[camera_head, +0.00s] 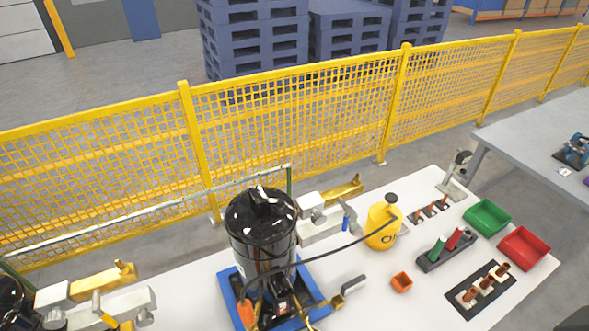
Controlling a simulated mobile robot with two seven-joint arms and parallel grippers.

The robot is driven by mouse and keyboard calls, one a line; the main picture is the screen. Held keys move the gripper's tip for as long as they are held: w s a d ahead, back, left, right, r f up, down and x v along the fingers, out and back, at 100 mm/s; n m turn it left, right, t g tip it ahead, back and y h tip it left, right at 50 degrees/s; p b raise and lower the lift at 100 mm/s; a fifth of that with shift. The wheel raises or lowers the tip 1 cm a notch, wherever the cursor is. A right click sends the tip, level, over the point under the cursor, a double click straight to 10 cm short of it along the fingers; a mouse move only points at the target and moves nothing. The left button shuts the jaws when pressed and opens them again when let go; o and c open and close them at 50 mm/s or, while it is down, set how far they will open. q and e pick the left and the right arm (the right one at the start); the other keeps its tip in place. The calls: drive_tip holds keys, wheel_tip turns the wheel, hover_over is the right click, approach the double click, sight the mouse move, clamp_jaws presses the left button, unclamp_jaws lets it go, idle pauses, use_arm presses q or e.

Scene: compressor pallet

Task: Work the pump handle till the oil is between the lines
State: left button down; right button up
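A yellow oil can (381,232) stands on the white table right of the compressor. A black pump head (391,199) sits on top of it; I cannot make out the shape of its handle. A dark hose (340,247) runs from the pump to the low front of the black compressor (262,222), which stands upright on a blue base (232,300). The oil level and its lines are not readable here.
White blocks with a yellow bar (343,192) stand behind the compressor, and a similar set (100,281) is at lower left. An orange cup (401,282), a green bin (487,217), a red bin (524,248) and racks of parts fill the right side. A yellow fence (290,125) runs behind.

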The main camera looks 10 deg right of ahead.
idle(0.3)
clamp_jaws()
idle(0.6)
idle(1.0)
